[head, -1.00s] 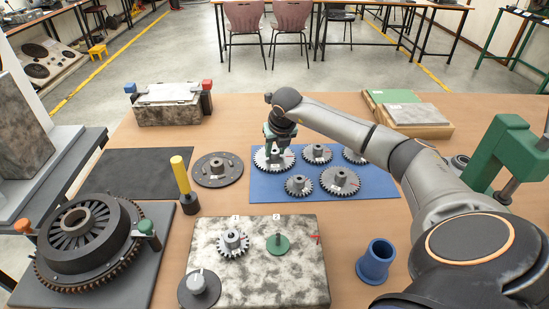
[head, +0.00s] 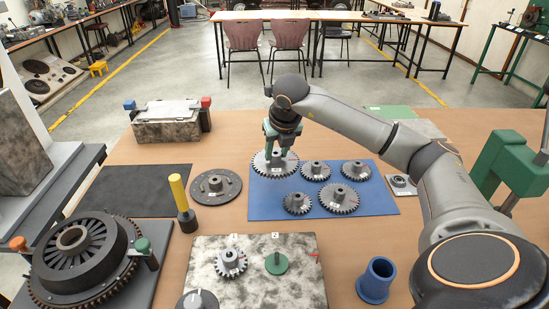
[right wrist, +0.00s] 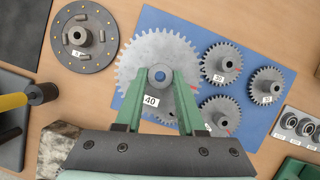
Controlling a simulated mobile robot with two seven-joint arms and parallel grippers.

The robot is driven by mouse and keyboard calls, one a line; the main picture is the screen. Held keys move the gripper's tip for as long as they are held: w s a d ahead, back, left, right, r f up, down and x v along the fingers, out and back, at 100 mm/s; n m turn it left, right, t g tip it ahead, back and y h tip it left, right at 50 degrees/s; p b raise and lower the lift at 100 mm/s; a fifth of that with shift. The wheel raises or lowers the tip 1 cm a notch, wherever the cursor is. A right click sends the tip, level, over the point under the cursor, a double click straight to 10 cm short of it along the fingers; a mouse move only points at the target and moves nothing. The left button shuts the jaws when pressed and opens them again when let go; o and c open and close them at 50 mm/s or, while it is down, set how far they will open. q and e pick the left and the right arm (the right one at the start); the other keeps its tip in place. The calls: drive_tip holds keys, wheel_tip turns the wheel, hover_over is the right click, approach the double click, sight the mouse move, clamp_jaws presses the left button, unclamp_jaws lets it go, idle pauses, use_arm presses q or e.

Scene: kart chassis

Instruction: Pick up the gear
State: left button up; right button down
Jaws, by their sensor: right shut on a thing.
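The large grey toothed gear (head: 262,168), labelled 40, is held at its hub by my right gripper (head: 277,157). It seems to hang a little above the back left of the blue mat (head: 266,204). In the right wrist view, the two green fingers (right wrist: 159,84) close on the hub of this gear (right wrist: 139,62), and its teeth show around them. Several smaller gears sit on the mat, including one labelled 30 (right wrist: 222,63). My left gripper is not in view.
A speckled plate (head: 215,284) in front carries a small gear at 1 and a green disc at 2. A blue cup (head: 376,281) stands front right.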

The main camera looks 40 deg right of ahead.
drive_tip(key=s+a+r, duration=0.4)
drive_tip(key=s+a, duration=0.1)
drive_tip(key=s, duration=0.2)
drive_tip(key=shift+s+r+b, duration=0.15)
drive_tip(key=shift+b, duration=0.25)
idle(0.3)
